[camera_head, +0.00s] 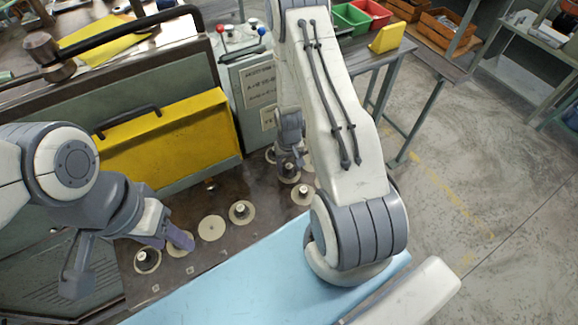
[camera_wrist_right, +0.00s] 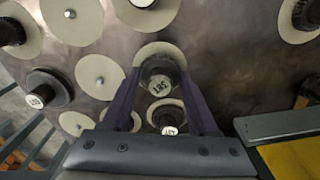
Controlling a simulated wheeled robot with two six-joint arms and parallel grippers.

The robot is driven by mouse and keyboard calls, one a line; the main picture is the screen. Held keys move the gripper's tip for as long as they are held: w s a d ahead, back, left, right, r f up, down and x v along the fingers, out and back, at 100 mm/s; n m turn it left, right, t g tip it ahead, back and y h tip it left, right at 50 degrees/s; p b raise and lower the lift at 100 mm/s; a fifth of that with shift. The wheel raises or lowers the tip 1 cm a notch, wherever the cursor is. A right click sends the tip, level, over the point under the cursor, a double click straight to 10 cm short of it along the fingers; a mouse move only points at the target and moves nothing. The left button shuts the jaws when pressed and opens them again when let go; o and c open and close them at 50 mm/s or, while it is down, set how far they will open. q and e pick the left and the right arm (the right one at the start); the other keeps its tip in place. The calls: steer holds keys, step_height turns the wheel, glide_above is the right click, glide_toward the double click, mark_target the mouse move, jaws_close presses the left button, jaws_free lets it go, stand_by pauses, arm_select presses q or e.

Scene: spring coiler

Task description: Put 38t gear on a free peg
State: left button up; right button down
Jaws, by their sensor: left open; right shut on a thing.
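My right gripper (camera_wrist_right: 160,76) is shut on a dark gear with a pale hub (camera_wrist_right: 158,84) whose upside-down label seems to read 38T. A pale disc shows behind this gear; I cannot tell if the gear is clear of it. In the head view the right gripper (camera_head: 289,160) is over the far right of the dark plate, and its arm hides part of it. Pale discs with bare pegs (camera_wrist_right: 99,79) show at left in the right wrist view. My left gripper (camera_head: 180,240) is open and empty, low over a pale disc at the plate's left.
Other gears sit on discs: one at the left (camera_head: 147,259), one mid-plate (camera_head: 241,209), one labelled (camera_wrist_right: 48,90) and one below the held gear (camera_wrist_right: 169,117). A yellow panel (camera_head: 160,140) and a grey control box (camera_head: 250,95) stand behind the plate. A blue surface (camera_head: 240,280) lies in front.

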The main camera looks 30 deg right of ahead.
steer(key=shift+f+b, duration=0.35)
steer(key=shift+f, duration=0.15)
steer(key=shift+c, duration=0.4)
jaws_free()
step_height(320, 180, up, 9)
steer(key=shift+r+b, duration=0.15)
steer(key=shift+b, duration=0.95)
steer(key=shift+r, duration=0.6)
step_height(320, 180, up, 13)
steer(key=p, duration=1.1)
